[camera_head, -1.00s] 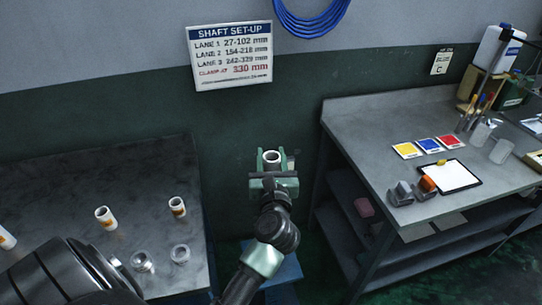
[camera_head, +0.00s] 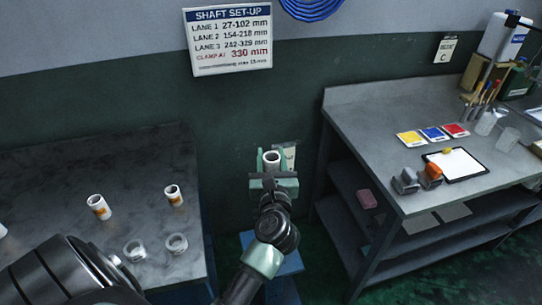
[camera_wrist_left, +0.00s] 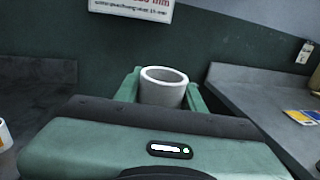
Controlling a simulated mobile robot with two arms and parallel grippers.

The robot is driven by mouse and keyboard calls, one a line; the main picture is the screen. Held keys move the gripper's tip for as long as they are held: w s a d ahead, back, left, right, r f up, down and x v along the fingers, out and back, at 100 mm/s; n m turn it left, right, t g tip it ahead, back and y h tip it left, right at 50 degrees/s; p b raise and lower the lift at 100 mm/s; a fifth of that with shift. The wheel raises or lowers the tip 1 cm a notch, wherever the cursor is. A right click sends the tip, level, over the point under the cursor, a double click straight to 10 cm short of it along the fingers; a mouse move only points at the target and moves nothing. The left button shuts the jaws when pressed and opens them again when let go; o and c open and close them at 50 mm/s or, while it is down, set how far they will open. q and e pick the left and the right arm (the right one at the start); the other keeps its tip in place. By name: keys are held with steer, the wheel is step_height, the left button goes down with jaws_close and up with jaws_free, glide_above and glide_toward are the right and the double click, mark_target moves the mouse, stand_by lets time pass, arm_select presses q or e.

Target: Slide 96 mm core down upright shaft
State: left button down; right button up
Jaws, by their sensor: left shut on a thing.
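My left gripper (camera_head: 272,176) is shut on a white tubular core (camera_head: 271,160) and holds it upright in front of the dark green wall. In the left wrist view the core (camera_wrist_left: 163,88) stands between the green fingers, with its open top rim showing. Its lower part is hidden by the gripper body, and no size marking on it can be read. Two white cores with orange labels, one (camera_head: 98,207) and another (camera_head: 174,196), stand on the dark table at the left. I cannot make out the upright shaft. My right gripper is not in view.
A grey bench (camera_head: 370,120) at the right bears colored cards, a clipboard (camera_head: 456,164) and tools. A shaft set-up sign (camera_head: 228,40) hangs on the wall. A gap separates the tables.

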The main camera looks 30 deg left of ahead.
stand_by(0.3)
arm_select(q)
steer(key=shift+f, duration=0.25)
step_height(320, 180, down, 10)
steer(key=b, duration=0.9)
steer(key=shift+f, duration=0.2)
steer(key=c, duration=0.8)
jaws_free()
step_height(320, 180, up, 20)
steer(key=p, duration=0.4)
